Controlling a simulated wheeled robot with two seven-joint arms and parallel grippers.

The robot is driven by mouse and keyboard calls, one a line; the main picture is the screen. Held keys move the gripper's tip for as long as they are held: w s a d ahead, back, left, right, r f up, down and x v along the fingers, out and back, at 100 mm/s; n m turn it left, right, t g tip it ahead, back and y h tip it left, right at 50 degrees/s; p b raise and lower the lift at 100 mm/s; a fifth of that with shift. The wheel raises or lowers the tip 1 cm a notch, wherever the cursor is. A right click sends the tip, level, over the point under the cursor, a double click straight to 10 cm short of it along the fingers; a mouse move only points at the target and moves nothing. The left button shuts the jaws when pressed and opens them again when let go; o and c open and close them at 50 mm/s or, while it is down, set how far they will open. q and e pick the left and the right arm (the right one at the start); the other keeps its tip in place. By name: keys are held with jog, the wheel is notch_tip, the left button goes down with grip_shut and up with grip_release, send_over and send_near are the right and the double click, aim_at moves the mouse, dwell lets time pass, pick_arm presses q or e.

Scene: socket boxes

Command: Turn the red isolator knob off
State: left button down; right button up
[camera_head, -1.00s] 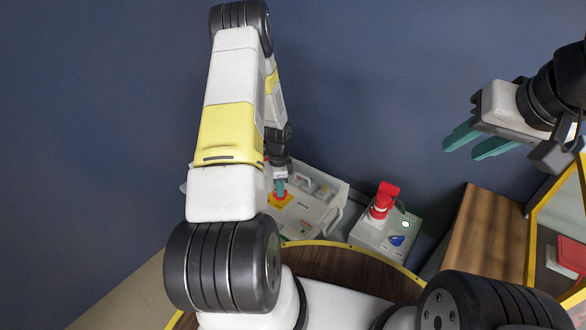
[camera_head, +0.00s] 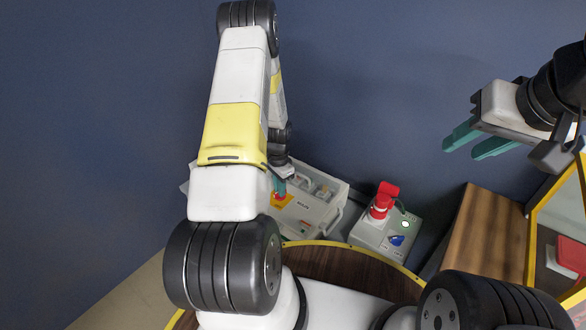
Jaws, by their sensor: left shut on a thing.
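The red isolator knob (camera_head: 279,196) sits on a yellow plate (camera_head: 287,202) on the grey isolator box (camera_head: 310,212), just left of the box's middle. My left gripper (camera_head: 280,188) points down at the knob and is shut on it. My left arm hides part of the box and of the knob, and the knob's exact angle is too small to tell. My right gripper (camera_head: 478,145) is open and empty in the air at the upper right, far from the box.
A wooden surface (camera_head: 478,235) and a yellow-framed panel (camera_head: 531,210) are further right. A blue wall is behind.

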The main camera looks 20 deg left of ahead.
pick_arm(q)
jog(key=n, duration=0.6)
jog(key=shift+n, duration=0.3)
jog(key=n, duration=0.5)
jog(key=shift+n, duration=0.4)
jog(key=c, duration=1.5)
grip_release()
jog(key=shift+o, duration=0.2)
jog(key=shift+r, duration=3.9)
